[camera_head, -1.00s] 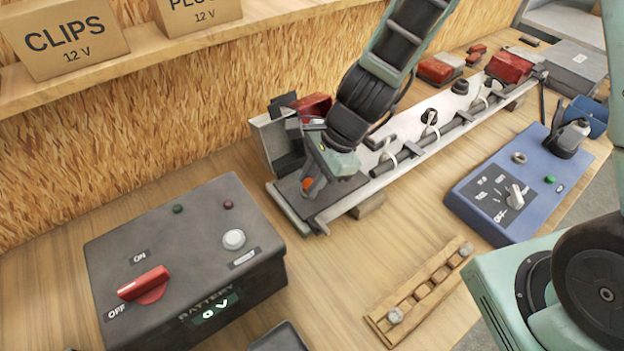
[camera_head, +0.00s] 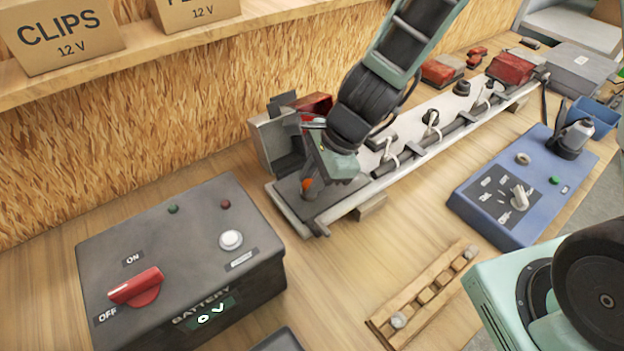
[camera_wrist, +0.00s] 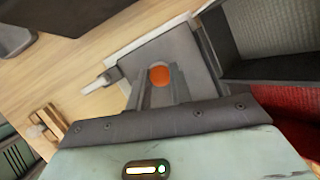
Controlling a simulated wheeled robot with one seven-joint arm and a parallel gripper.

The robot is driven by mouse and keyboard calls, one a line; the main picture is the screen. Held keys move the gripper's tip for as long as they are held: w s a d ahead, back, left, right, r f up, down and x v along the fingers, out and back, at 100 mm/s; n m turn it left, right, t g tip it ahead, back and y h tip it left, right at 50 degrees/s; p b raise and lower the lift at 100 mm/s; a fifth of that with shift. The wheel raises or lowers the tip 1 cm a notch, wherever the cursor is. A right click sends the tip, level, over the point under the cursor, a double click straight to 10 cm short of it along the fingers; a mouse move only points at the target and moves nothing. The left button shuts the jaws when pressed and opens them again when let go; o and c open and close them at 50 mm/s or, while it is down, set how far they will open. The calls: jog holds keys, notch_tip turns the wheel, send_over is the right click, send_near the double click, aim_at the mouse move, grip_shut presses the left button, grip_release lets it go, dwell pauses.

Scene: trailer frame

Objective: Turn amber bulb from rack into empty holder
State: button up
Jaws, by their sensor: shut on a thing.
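My gripper (camera_head: 312,190) points down at the near left end of the long metal frame (camera_head: 345,212), over a dark pad. It is shut on the amber bulb (camera_head: 306,185), which shows as an orange spot between the fingers in the wrist view (camera_wrist: 159,76). The holder under the bulb is hidden, and I cannot tell how the bulb is seated. The wooden rack (camera_head: 425,296) lies on the bench to the right, with a clear bulb (camera_head: 398,320) at its near end and another pale bulb at its far end.
A dark battery box (camera_head: 180,260) with a red switch stands at the left and reads 0 V. A blue control box (camera_head: 520,195) stands at the right. An open grey housing (camera_head: 272,142) is close behind my gripper.

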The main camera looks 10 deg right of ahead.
jog(key=shift+s+m+t+b, duration=0.1)
jog(key=shift+m+t+b, duration=0.5)
jog(key=shift+m+b, duration=0.65)
jog(key=o, duration=1.2)
jog(key=shift+r, duration=0.1)
notch_tip(320, 180, up, 7)
jog(key=p, duration=0.7)
